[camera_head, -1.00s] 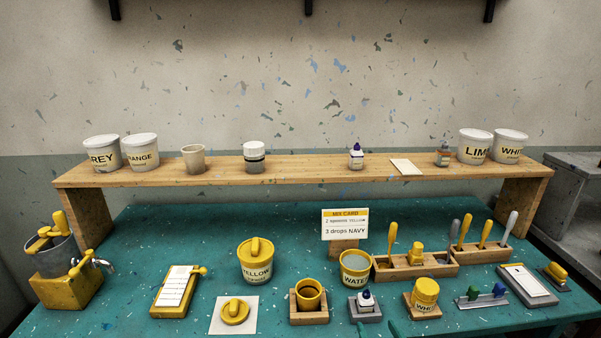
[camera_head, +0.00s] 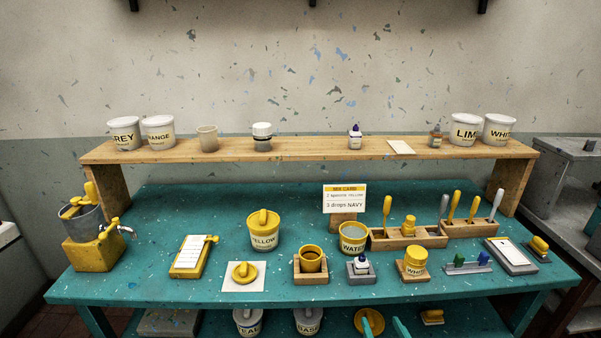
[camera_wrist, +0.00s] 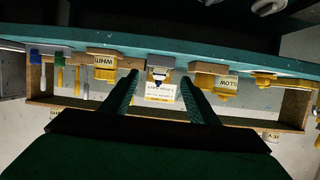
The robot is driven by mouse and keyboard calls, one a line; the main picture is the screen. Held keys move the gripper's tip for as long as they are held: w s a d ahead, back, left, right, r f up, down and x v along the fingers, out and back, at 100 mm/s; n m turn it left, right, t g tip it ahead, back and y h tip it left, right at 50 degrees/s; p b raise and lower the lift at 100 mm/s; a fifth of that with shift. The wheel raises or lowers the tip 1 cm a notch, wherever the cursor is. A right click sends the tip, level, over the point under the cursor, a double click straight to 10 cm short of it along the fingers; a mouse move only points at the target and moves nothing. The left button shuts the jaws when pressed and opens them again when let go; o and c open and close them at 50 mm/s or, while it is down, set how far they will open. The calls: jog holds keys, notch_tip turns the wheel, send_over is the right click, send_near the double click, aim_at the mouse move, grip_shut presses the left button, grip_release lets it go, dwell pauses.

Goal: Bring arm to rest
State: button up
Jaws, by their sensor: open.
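My gripper (camera_wrist: 160,92) is open in the wrist view, its two dark green fingers spread apart with nothing between them. The wrist picture is upside down and looks toward the bench front. The fingers appear in front of the mix card and the small navy bottle, apart from them. In the head view, two teal fingertips of my gripper (camera_head: 384,325) show at the bottom edge, in front of the bench. The rest of my arm is hidden.
The bench carries a yellow tub (camera_head: 264,235), a water pot (camera_head: 352,240), a navy bottle (camera_head: 361,266), a white pot (camera_head: 414,263) and wooden spoon racks (camera_head: 405,240). A raised wooden shelf (camera_head: 330,148) stands behind. Several tubs sit on the lower shelf below the bench.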

jog(key=s+a+f+m+h, duration=0.2)
jog(key=s+a+f, duration=1.05)
jog(key=s, duration=0.25)
jog(key=s+a+r+n+y, duration=0.1)
jog(key=s+a, duration=0.3)
jog(key=s, duration=0.7)
jog(key=s+a+r+n+t, duration=0.1)
jog(key=s+a+r, duration=0.2)
jog(key=s, duration=0.8)
jog(key=shift+a+y, duration=0.4)
jog(key=shift+w, duration=0.2)
jog(key=shift+s+a, duration=0.15)
